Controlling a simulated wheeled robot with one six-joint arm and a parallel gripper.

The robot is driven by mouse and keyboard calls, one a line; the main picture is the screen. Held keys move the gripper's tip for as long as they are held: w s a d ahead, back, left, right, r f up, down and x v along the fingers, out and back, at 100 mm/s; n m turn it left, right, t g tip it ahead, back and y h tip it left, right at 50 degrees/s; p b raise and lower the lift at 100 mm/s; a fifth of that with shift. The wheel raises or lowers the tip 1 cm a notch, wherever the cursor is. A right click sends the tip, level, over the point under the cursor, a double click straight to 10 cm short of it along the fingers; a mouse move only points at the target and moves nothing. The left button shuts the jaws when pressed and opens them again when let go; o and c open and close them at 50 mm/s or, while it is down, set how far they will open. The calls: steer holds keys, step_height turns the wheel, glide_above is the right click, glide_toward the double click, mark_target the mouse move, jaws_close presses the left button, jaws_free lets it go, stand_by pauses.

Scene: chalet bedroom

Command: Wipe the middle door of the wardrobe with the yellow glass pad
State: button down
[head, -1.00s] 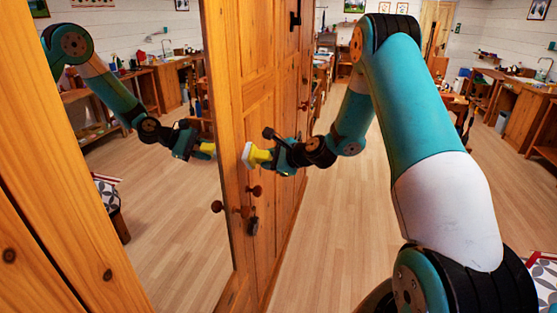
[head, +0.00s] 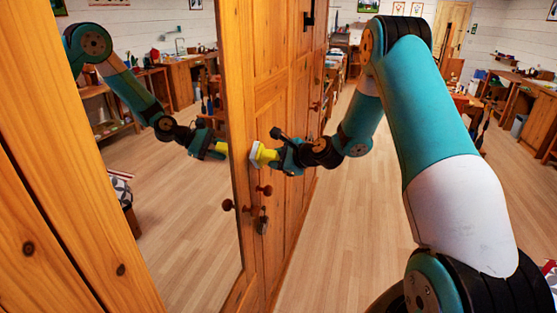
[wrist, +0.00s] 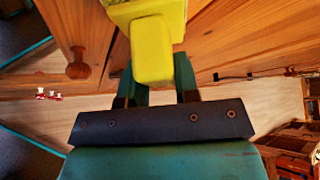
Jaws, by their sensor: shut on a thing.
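The wardrobe stands at the left of the head view. Its mirrored door (head: 185,220) lies between a plain wooden door (head: 60,200) and a panelled wooden door (head: 272,105). My gripper (head: 279,156) is shut on the yellow glass pad (head: 264,154), whose white face points left to the wardrobe. In the picture the pad overlaps the panelled door, just right of the mirror's edge; I cannot tell whether it touches. The mirror reflects my arm and the pad. In the wrist view the pad's yellow grip (wrist: 152,50) sits between the fingers; its wiping face is out of sight.
Wooden knobs (head: 264,190) stick out of the wardrobe below the pad, with a dark padlock-like thing (head: 262,224) hanging there. The wooden floor (head: 345,235) right of the wardrobe is clear. Benches and a counter (head: 545,125) stand farther back at right.

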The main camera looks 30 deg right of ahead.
steer(key=shift+w+a, duration=0.5)
steer(key=shift+w, duration=0.1)
steer(key=shift+w+d+r+p, duration=1.2)
steer(key=shift+w+d+p, duration=0.05)
steer(key=shift+d, duration=0.3)
steer(key=shift+s+a, duration=0.65)
steer(key=shift+a, duration=0.15)
steer(key=shift+s+a, duration=0.6)
steer(key=shift+a, duration=0.2)
steer(key=shift+r+p, duration=1)
steer(key=shift+r, duration=0.1)
steer(key=shift+w+d, duration=0.65)
steer(key=shift+d, duration=0.15)
steer(key=shift+w+d, duration=0.6)
steer(key=shift+d, duration=0.2)
